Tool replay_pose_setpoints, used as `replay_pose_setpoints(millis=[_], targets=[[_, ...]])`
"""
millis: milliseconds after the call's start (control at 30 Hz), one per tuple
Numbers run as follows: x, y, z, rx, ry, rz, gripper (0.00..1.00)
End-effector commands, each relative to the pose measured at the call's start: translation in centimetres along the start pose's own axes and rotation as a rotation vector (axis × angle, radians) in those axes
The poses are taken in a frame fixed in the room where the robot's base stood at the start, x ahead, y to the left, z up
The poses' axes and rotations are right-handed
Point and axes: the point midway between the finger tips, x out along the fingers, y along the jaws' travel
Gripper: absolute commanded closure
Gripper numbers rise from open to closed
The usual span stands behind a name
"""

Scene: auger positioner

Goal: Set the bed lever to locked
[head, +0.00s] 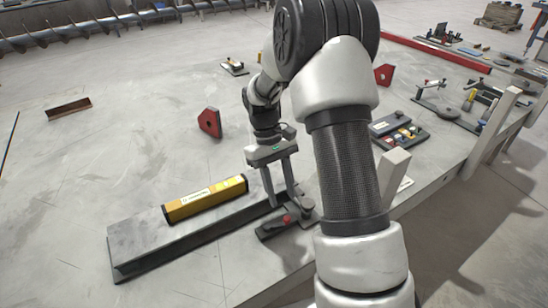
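A small dark device (273,230) with a red knob (287,219) lies on the grey table beside the right end of a steel beam. It looks like the bed lever, but its position, locked or not, cannot be told at this size. My gripper (283,203) points down just above and behind the device. Its two fingers are apart, with a visible gap between them and nothing clearly held. The fingertips are close to the knob; whether they touch it or the device cannot be told. My arm covers the area to the right.
The steel beam (140,240) bears a yellow level (205,198) left of my gripper. Red magnet squares (210,122) and (384,74) stand farther back. A dark tray (400,134) of small parts lies right of my arm. The table's left part is mostly clear.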

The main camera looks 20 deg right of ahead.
Motion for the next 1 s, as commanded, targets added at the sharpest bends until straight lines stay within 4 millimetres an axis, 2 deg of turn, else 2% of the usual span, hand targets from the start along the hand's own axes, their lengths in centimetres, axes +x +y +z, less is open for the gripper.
replay_pose_setpoints(millis=[33, 200, 433, 633, 1000], targets=[[-1.6, 0.0, -0.1, 0.0, 0.005, 0.001, 0.64], [-5.7, 0.0, 0.0, -0.001, 0.004, 0.001, 0.64], [-9.8, 0.0, -0.1, -0.001, 0.003, 0.001, 0.64], [-11.2, 0.0, 0.0, -0.001, 0.001, 0.0, 0.64], [-11.2, 0.0, 0.0, -0.001, 0.001, 0.0, 0.64]])
